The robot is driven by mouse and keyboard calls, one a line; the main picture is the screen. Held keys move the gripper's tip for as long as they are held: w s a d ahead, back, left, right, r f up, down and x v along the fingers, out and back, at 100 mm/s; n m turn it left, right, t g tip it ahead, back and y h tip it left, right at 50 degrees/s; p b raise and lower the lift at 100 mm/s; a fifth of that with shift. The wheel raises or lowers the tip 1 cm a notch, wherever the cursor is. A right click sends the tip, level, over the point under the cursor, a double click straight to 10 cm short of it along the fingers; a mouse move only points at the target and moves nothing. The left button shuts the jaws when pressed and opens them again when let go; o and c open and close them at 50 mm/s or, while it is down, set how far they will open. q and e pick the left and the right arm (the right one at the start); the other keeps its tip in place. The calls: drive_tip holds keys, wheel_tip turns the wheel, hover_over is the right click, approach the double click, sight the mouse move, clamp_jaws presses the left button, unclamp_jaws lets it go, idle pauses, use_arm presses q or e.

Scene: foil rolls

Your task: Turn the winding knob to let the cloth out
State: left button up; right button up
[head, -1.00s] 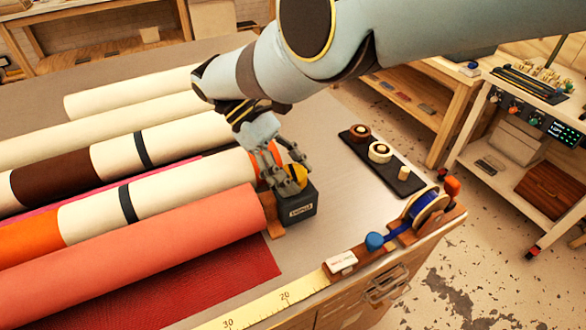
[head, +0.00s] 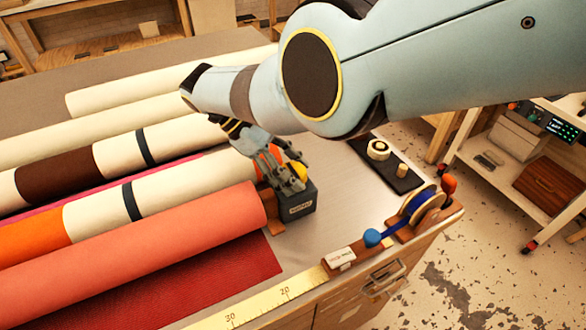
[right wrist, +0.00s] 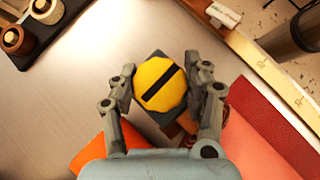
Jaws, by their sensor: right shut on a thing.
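The yellow winding knob (right wrist: 159,85) with a black slanted stripe sits on a small dark box (head: 299,205) at the end of the rolls; only a bit of the knob (head: 298,169) shows in the head view. My right gripper (right wrist: 166,84) is shut on the knob, one finger on each side. The banded cream roll with an orange end (head: 165,190) runs left from the gripper. A coral roll (head: 140,250) lies in front of it, with flat red cloth (head: 235,272) coming out below. My left gripper is out of view.
A yellow tape measure (head: 260,302) runs along the front edge. A blue ribbon reel (head: 418,203) and white block (head: 340,258) stand at the table's right edge. A dark tray (head: 392,178) with small spools lies behind. Other rolls lie farther back.

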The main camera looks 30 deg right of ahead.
drive_tip(key=o, duration=1.2)
drive_tip(key=shift+f, duration=0.1)
drive_tip(key=shift+c, duration=0.2)
drive_tip(key=m+g+y+b, duration=0.1)
drive_tip(key=m+y+b, duration=0.1)
drive_tip(key=m, duration=0.1)
drive_tip(key=shift+w+d, duration=0.1)
drive_tip(key=shift+m+g+y, duration=0.3)
drive_tip(key=shift+m, duration=0.2)
drive_tip(key=shift+m+y+b, duration=0.5)
drive_tip(key=shift+m+b, duration=0.1)
drive_tip(key=shift+m+g+y, duration=0.3)
drive_tip(key=shift+m+y, duration=0.1)
drive_tip(key=shift+m, duration=0.2)
